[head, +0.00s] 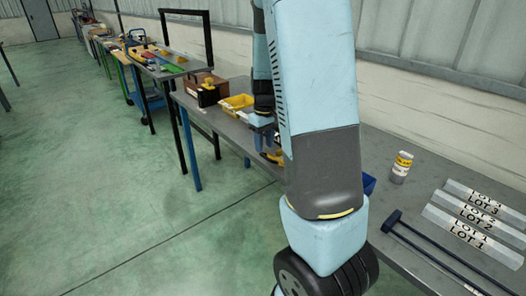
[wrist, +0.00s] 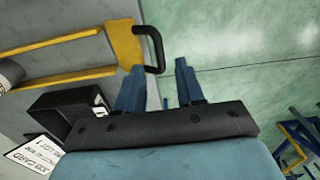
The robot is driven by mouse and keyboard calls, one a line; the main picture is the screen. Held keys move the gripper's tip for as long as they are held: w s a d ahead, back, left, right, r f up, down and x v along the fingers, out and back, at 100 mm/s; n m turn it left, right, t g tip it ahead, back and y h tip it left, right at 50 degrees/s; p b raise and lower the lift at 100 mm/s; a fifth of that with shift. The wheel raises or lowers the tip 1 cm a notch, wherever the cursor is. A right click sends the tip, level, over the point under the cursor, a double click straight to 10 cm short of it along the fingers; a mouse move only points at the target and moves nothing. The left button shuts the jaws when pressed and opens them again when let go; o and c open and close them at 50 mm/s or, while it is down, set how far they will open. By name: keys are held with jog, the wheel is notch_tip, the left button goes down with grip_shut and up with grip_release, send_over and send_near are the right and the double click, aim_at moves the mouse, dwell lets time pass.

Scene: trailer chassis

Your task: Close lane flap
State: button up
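In the wrist view, a yellow end plate with a black looped handle (wrist: 152,46) stands at the end of a grey surface edged by yellow rails (wrist: 60,45). It looks like the lane flap, but I cannot tell its hinge or how far it stands open. The handle lies near the fingertips in the picture; contact cannot be told. In the head view my gripper (head: 264,132) is over the bench, partly hidden by my arm, which also covers most of the yellow part there.
A black box (wrist: 70,108) shows beside the fingers. Green floor left of the bench is clear.

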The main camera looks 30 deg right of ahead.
aim_at(263, 155)
jog(key=shift+f, duration=1.65)
jog(key=shift+c, duration=0.2)
grip_shut()
jog(key=shift+a, duration=0.3)
jog(key=shift+d, duration=0.2)
